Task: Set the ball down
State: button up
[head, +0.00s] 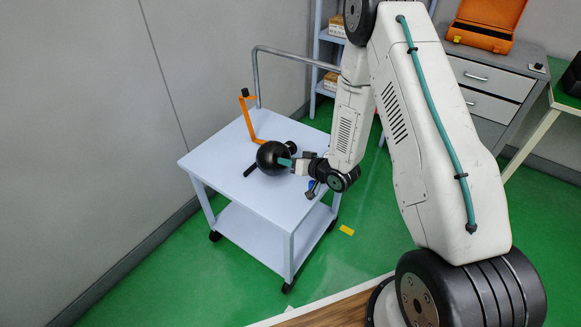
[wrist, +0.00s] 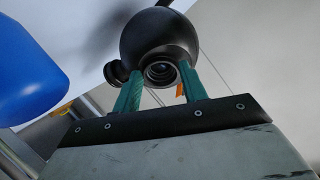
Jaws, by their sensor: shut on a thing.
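The ball is a round black gimbal camera head (head: 270,155) over the top of the pale cart (head: 210,158). In the wrist view the black ball (wrist: 158,35) shows a round lens facing my gripper and a small knob at its left. My gripper (head: 286,163) reaches in from the right, its teal fingers shut on the ball's near side. In the wrist view my gripper (wrist: 160,88) has one finger on each side of the lens. I cannot tell whether the ball touches the cart top. Its underside is hidden.
An orange bracket (head: 253,122) stands on the cart behind the ball. Dark bars (head: 250,170) show beside the ball. A blue rounded thing (wrist: 28,75) is close at left in the wrist view. The cart has a metal handle (head: 290,55). Its front top is clear.

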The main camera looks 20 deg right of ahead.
jog(key=shift+f, duration=1.2)
jog(key=o, duration=1.3)
jog(key=shift+f, duration=0.1)
